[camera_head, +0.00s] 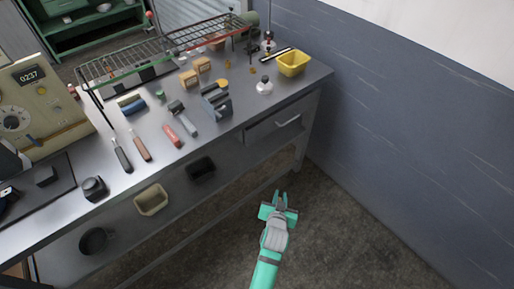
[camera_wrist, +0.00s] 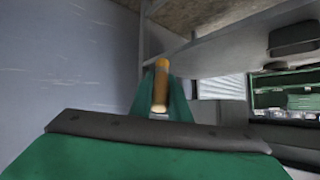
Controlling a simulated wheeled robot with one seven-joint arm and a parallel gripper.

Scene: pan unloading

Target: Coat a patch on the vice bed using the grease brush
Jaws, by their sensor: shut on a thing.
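My gripper (camera_head: 280,202) is low over the floor, in front of the bench's right end and apart from it. In the wrist view, a tan and orange wooden handle (camera_wrist: 160,88) stands between my green fingers, and the gripper is shut on it. It looks like the grease brush; its bristles cannot be made out. A grey-blue vice (camera_head: 216,103) sits on the bench top, left of the gripper and farther back. Its bed is small in the head view, and any grease on it cannot be told.
The metal bench (camera_head: 235,137) holds a yellow bin (camera_head: 292,64), a white bottle (camera_head: 264,87), a red tool (camera_head: 172,135), several other hand tools and a wire rack (camera_head: 125,70). A lower shelf carries trays (camera_head: 151,200). A blue-grey wall (camera_head: 400,120) stands right; floor around the gripper is clear.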

